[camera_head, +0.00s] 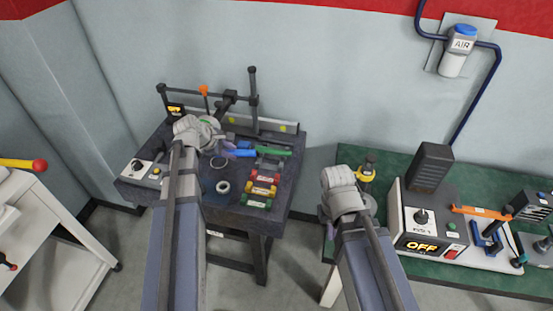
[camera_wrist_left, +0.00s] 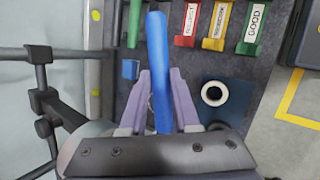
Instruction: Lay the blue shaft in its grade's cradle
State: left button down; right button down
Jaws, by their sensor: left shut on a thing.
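My left gripper (camera_head: 229,151) is shut on the blue shaft (camera_wrist_left: 157,60); in the left wrist view its fingers (camera_wrist_left: 163,95) stand either side of the shaft. The shaft also shows in the head view (camera_head: 243,153), over the dark table. Three cradles lie beyond it: red "REJECT" (camera_wrist_left: 188,20), yellow "REWORK" (camera_wrist_left: 216,25) and green "GOOD" (camera_wrist_left: 254,28). In the head view they are the red (camera_head: 264,178), yellow (camera_head: 261,190) and green (camera_head: 256,202) ones. They look empty. My right gripper (camera_head: 324,214) is mostly hidden behind its wrist.
A green bar (camera_head: 274,151) lies beside the blue shaft. A pale ring (camera_head: 223,187) lies on a dark blue pad. A dark post frame (camera_head: 253,100) stands at the table's back. A green bench (camera_head: 385,165) with a control box (camera_head: 424,222) stands on the right.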

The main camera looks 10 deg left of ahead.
pick_arm(q)
jog(key=w+d+f+m+g+h+b, duration=0.1)
jog(key=w+d+f+m+b, duration=0.15)
jog(key=d, duration=0.75)
jog(key=shift+m, duration=0.25)
jog(key=shift+s+a+f+b, duration=0.1)
jog(key=shift+s+f+b, duration=0.05)
jog(key=shift+f+b, duration=1.55)
jog(key=shift+s+f+b, duration=0.1)
jog(key=shift+f+b, duration=1.45)
jog(key=shift+f, duration=0.2)
jog(key=shift+f+b, duration=0.55)
jog(key=shift+b, duration=0.05)
jog(key=c, duration=0.6)
grip_release()
jog(key=shift+o, duration=0.2)
jog(key=shift+s+r, duration=0.1)
jog(key=shift+r, duration=0.05)
jog(key=p+v, duration=0.6)
jog(key=v, duration=0.1)
jog(key=shift+s+a+r+p, duration=0.1)
jog(key=shift+a+r+p, duration=0.15)
jog(key=shift+a+p, duration=0.05)
